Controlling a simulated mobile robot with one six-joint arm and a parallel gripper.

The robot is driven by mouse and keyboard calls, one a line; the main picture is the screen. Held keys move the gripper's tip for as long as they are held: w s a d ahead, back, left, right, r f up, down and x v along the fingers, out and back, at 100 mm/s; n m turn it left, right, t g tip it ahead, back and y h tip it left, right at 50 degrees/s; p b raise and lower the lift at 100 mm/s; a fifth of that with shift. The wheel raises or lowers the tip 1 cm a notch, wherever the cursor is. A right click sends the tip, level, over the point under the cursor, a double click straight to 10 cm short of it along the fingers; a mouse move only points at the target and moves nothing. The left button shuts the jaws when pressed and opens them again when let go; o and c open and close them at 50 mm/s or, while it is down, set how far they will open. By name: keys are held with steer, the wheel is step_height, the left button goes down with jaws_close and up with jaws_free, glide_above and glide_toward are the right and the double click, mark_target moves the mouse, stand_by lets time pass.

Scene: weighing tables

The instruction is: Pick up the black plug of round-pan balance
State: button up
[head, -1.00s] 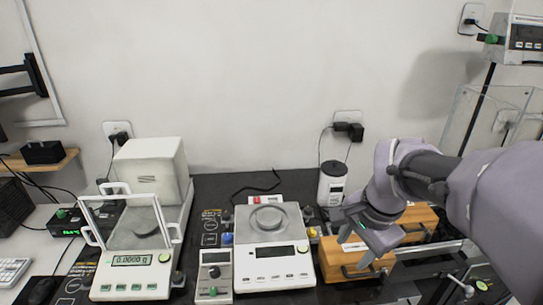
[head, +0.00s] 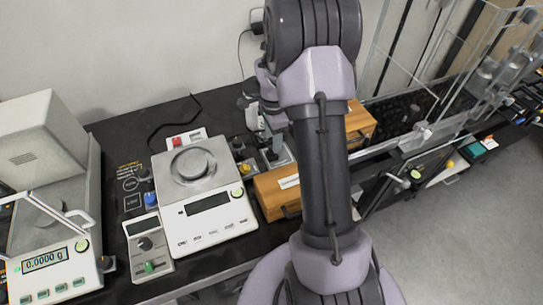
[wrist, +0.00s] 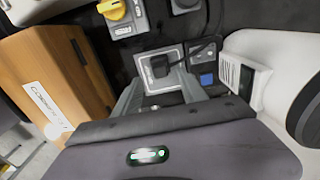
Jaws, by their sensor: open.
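A black plug (wrist: 160,65) sits in a grey socket plate in the wrist view, with a dark cable running right from it. My gripper (wrist: 158,88) is open, its two grey fingers pointing toward the socket plate, one on each side of the plug's lower part. I cannot tell whether they touch it. The round-pan balance (head: 205,211) stands left of my arm in the head view, its round pan on top and its display blank. In the head view my arm hides the fingertips, and I cannot make out the plug there.
Wooden boxes lie beside my arm, one near the balance (head: 275,193); a box also fills the left of the wrist view (wrist: 50,75). A yellow knob (wrist: 113,10) is near the plug. A draft-shield balance (head: 52,262) stands far left. Open floor (head: 480,240) is at right.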

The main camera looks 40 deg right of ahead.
mark_target(272, 153)
step_height(272, 153, down, 5)
steer(key=shift+w+a+f+b, duration=0.1)
steer(key=shift+b, duration=1.1)
steer(key=shift+c, duration=0.7)
jaws_close()
steer(key=shift+r, duration=0.2)
